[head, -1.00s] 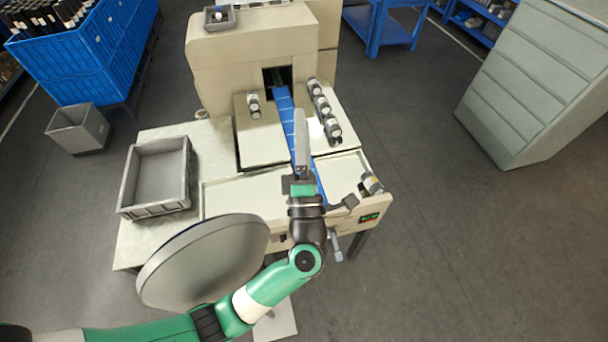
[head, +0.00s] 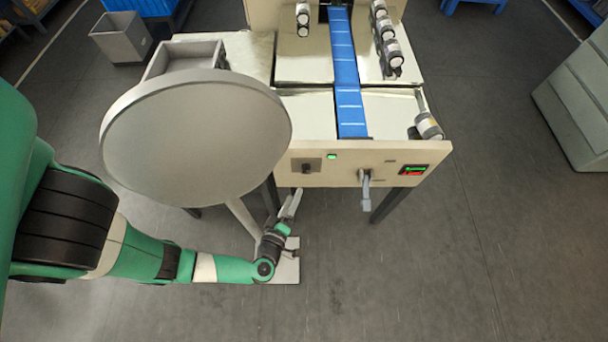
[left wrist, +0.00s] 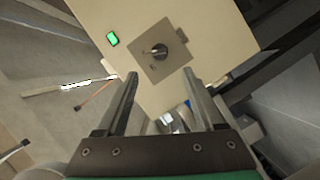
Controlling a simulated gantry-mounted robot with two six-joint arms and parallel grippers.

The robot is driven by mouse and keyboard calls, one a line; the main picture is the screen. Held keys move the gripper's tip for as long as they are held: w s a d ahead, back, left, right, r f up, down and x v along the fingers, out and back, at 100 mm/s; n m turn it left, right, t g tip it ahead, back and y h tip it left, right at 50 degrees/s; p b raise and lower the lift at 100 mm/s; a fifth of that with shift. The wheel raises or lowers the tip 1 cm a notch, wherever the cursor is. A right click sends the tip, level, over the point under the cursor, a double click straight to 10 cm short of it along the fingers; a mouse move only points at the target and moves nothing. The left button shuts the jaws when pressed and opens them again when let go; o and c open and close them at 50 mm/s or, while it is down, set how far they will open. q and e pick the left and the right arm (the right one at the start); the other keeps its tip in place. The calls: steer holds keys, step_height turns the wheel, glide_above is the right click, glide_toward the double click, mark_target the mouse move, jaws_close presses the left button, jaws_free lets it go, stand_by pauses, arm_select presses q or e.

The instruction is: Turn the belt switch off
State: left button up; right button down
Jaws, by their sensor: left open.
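The belt switch (head: 306,167) is a small dark knob on a square grey plate at the left of the machine's cream front panel. In the left wrist view the knob (left wrist: 159,51) shows ahead of the fingertips, with a lit green lamp (left wrist: 112,38) beside its plate. My left gripper (head: 292,203) is in front of and below the switch in the head view. Its two fingers (left wrist: 160,75) are apart with nothing between them, and the knob lies beyond their tips, apart from them. My right gripper is not in view.
A large grey disc (head: 195,135) stands left of the panel and partly hides a grey crate (head: 185,53). Several rolls (head: 390,45) lie beside the blue belt (head: 344,60).

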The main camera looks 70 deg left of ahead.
mark_target(305, 171)
arm_select(q)
steer(key=b+x, duration=0.3)
steer(key=x, duration=0.6)
steer(key=shift+w+a+f, duration=0.1)
steer(key=shift+a+f, duration=0.05)
steer(key=shift+a, duration=0.05)
steer(key=shift+w+a, duration=0.45)
jaws_close()
